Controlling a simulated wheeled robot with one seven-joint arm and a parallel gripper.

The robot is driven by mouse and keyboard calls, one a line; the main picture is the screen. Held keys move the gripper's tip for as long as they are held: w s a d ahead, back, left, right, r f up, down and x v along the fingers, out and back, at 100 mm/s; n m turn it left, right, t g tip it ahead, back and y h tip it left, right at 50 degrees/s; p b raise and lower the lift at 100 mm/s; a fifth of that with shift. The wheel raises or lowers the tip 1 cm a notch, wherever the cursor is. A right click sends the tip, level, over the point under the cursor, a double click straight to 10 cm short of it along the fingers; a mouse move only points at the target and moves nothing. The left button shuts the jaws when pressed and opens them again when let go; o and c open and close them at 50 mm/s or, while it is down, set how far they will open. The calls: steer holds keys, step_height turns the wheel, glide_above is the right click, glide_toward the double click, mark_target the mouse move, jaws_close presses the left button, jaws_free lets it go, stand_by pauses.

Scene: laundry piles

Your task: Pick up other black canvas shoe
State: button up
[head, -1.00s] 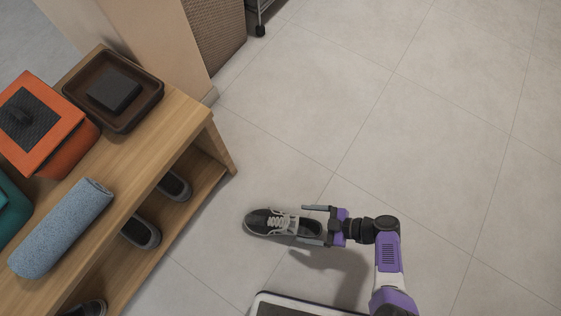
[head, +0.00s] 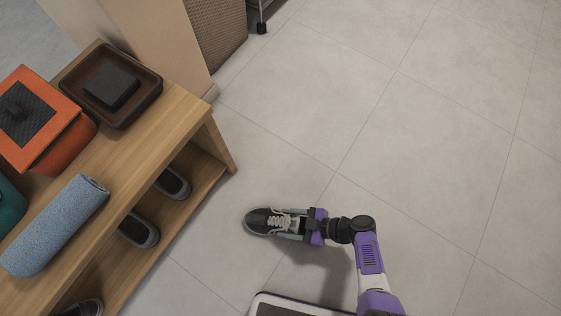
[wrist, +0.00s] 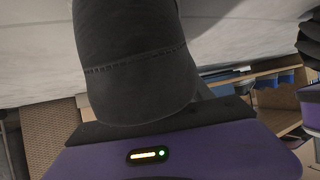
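A black canvas shoe (head: 266,221) with white laces and a pale sole edge lies on the tiled floor in the head view, toe to the left. My gripper (head: 291,224) is at its heel end, with its fingers along both sides of the shoe. The fingers are largely hidden, and I cannot tell whether they press on it. In the wrist view, the dark, stitched shoe (wrist: 135,65) fills the upper middle, close in front of the purple gripper body.
A wooden bench (head: 190,120) stands at left, with dark shoes (head: 139,230) on its lower shelf. An orange box (head: 45,125), a brown tray (head: 145,103) and a rolled blue towel (head: 55,225) are on top. The floor at right is clear.

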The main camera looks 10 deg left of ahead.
steer(key=c, duration=1.1)
steer(key=shift+c, duration=0.3)
steer(key=shift+r, duration=0.15)
